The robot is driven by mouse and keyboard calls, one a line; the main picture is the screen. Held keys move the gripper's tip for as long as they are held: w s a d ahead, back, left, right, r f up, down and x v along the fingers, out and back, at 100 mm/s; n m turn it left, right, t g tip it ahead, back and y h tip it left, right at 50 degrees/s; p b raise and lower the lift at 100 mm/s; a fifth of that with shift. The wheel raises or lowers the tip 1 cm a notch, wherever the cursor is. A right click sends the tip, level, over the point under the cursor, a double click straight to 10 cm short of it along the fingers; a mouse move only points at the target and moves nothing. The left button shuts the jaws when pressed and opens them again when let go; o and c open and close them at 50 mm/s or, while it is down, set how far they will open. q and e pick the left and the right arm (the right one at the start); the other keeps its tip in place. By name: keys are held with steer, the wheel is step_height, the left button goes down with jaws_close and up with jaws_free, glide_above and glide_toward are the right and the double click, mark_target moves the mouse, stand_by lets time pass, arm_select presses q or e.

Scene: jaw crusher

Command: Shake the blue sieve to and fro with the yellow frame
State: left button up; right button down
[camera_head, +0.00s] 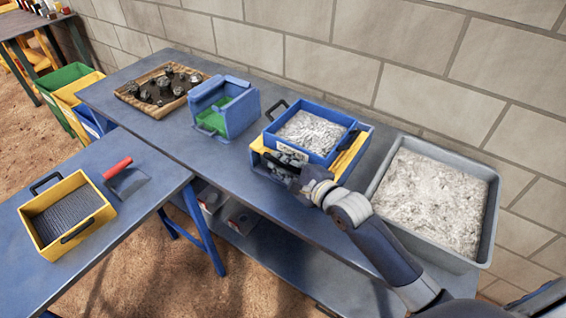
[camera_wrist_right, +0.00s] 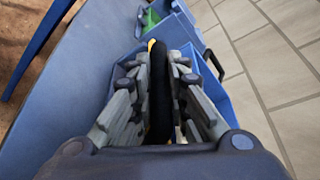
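The blue sieve (camera_head: 318,155), a square tray filled with pale grey grit, sits on the yellow frame (camera_head: 352,155) on the long table. It has black handles at its left and right sides. Dark grey stones show below its front wall, within the yellow frame. My right gripper (camera_head: 291,178) is at the front of this stack. In the right wrist view its fingers (camera_wrist_right: 168,95) are closed around a black handle bar (camera_wrist_right: 160,85), with a bit of yellow at its far end. The handle seems to belong to the yellow frame. My left gripper is not in view.
A large grey tray of pale grit (camera_head: 480,172) stands close on the right. A blue box with green inside (camera_head: 235,118) and a wooden tray of dark rocks (camera_head: 122,95) stand to the left. The nearer table (camera_head: 130,225) holds a yellow sieve (camera_head: 48,245) and a red-handled scoop (camera_head: 128,183).

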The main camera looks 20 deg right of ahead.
steer(key=shift+w+d+p, duration=0.3)
steer(key=shift+w+d, duration=0.6)
steer(key=shift+d, duration=0.25)
steer(key=c, duration=1.6)
jaws_free()
steer(key=shift+o, duration=0.2)
steer(key=shift+s, duration=0.15)
steer(key=v, duration=1.1)
steer(key=shift+s+d, duration=0.2)
steer(key=shift+s, duration=0.1)
